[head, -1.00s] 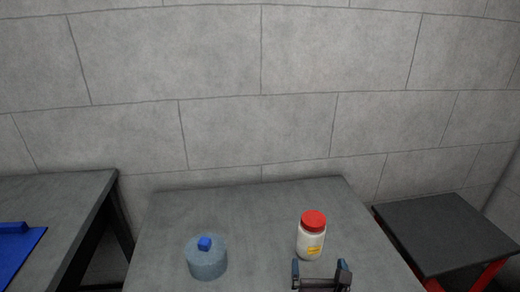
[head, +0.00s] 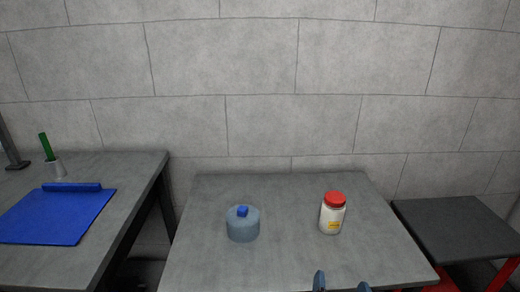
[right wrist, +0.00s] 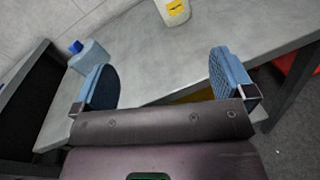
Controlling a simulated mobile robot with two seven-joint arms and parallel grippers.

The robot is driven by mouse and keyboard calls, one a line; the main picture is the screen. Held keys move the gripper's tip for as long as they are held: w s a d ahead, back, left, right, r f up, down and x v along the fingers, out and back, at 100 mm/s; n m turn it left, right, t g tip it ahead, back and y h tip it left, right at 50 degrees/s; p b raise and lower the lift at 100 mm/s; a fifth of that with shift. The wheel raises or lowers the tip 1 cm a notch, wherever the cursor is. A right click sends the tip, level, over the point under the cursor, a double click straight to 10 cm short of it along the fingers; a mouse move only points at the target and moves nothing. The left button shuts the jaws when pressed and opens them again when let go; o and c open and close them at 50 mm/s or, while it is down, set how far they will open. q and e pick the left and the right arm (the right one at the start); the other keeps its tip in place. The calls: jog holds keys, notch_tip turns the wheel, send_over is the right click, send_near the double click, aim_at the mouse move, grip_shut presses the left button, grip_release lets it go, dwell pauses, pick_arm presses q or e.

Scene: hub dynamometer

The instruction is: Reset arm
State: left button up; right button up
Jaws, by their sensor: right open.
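My right gripper (head: 341,283) shows at the bottom edge of the head view, in front of the middle table. In the right wrist view its two blue-padded fingers (right wrist: 165,82) stand wide apart with nothing between them. A white jar with a red lid and a yellow label (head: 332,213) stands upright on the table, beyond the gripper and apart from it. Its lower part shows at the top of the right wrist view (right wrist: 173,10). My left gripper is in neither view.
The middle grey table (head: 290,255) also holds a blue-grey round container with a blue knob (head: 243,224). The left table (head: 130,170) bears a blue clipboard (head: 55,217) and a cup with a green item (head: 56,168). A dark red-legged table (head: 455,228) stands right.

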pick_arm(q)
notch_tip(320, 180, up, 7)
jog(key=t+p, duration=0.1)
jog(key=p, duration=0.7)
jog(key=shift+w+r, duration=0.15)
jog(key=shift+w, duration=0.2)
pick_arm(e)
jog(key=s+d+f+m+g, duration=0.2)
jog(key=s+d+m, duration=0.1)
jog(key=s+m, duration=0.5)
jog(key=s+d+f+m+g+y, duration=0.1)
jog(key=s+d+f+m+g, duration=0.1)
jog(key=s+m, duration=0.7)
jog(key=s+d+f+m+g+y, duration=0.1)
jog(key=s+d+m, duration=0.3)
jog(key=s+m, duration=0.5)
jog(key=m+g, duration=0.1)
jog(key=m, duration=0.3)
jog(key=shift+d+f+g, duration=0.3)
jog(key=shift+f, duration=0.1)
